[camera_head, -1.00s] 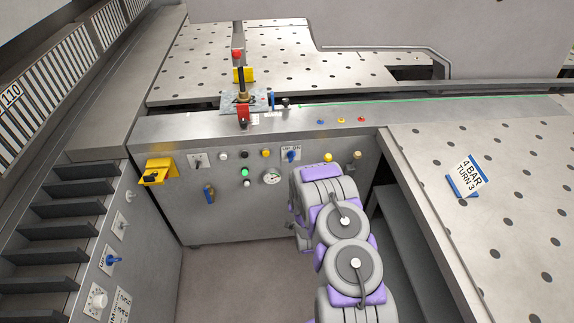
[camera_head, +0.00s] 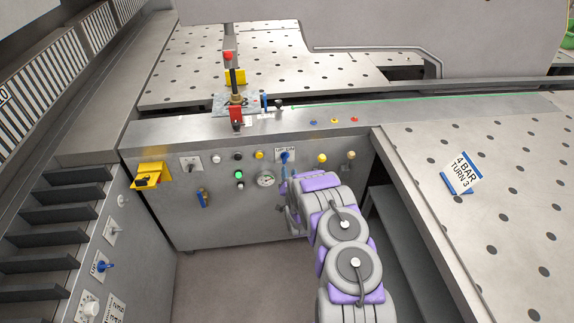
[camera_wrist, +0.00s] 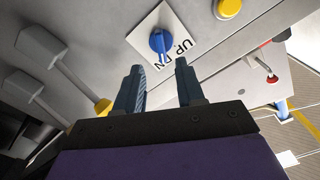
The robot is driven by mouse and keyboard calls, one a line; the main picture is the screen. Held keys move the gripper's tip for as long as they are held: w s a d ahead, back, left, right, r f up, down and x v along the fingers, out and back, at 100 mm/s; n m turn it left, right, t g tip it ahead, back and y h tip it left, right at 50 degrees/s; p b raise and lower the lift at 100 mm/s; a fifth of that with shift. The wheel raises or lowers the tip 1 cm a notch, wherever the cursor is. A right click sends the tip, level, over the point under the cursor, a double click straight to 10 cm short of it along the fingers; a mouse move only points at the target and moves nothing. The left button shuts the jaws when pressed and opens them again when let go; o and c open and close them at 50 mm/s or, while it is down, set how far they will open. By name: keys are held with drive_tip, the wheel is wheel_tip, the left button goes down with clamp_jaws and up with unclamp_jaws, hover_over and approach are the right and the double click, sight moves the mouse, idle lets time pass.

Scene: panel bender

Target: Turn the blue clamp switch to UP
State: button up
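The blue clamp switch (camera_head: 285,156) is a small blue knob on a white UP/DN plate, on the front of the grey cabinet. In the wrist view the blue switch (camera_wrist: 158,42) is close, just beyond the fingertips, and its lower end lies near the DN lettering. My gripper (camera_wrist: 158,66) has its two dark fingers apart, with nothing between them. The fingers look short of the knob and not around it; exact depth is hard to tell. In the head view my arm's links largely hide the gripper, just below the switch.
A yellow button (camera_head: 322,158) sits right of the switch, and a gauge (camera_head: 265,179) lower left. A yellow bracket (camera_head: 153,176) juts out at left. Another blue switch (camera_head: 104,266) is on the left panel. A perforated table (camera_head: 500,220) stands at right. The floor in front is clear.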

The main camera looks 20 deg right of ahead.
sight(286, 158)
drive_tip(key=b+x, duration=0.1)
drive_tip(key=x, duration=0.5)
drive_tip(key=shift+w, duration=0.2)
clamp_jaws()
idle(0.4)
